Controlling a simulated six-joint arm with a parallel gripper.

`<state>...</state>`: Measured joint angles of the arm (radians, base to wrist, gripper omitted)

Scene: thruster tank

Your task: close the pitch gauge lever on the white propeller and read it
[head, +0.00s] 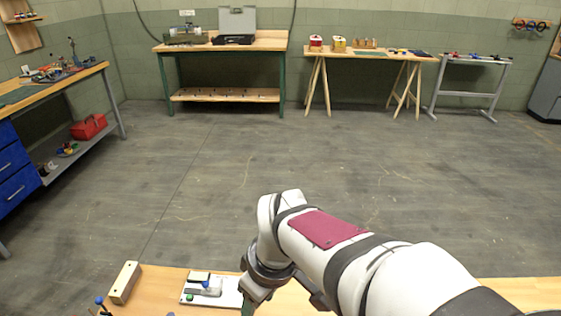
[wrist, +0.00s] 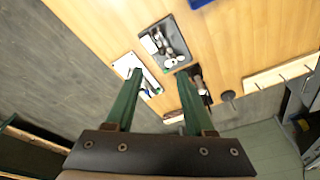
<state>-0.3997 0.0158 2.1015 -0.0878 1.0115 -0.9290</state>
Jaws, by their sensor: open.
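A white board (head: 226,293) lies on the wooden bench in the head view, left of my arm. On it is a small grey device (head: 208,287) with a blue knob (head: 205,284) and a green knob. The board also shows in the wrist view (wrist: 126,63), partly behind my left finger. I cannot clearly make out the white propeller or the gauge's reading. My gripper (wrist: 159,75) has two green fingers spread wide with nothing between them. It is above the bench, apart from the board.
A grey tray (wrist: 180,60) with whitish parts lies beside the board in the wrist view. A dark item (wrist: 205,98) and a pegged wooden rack (wrist: 262,79) are near it. A wooden block (head: 124,283) and another blue knob (head: 99,300) stand left in the head view.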

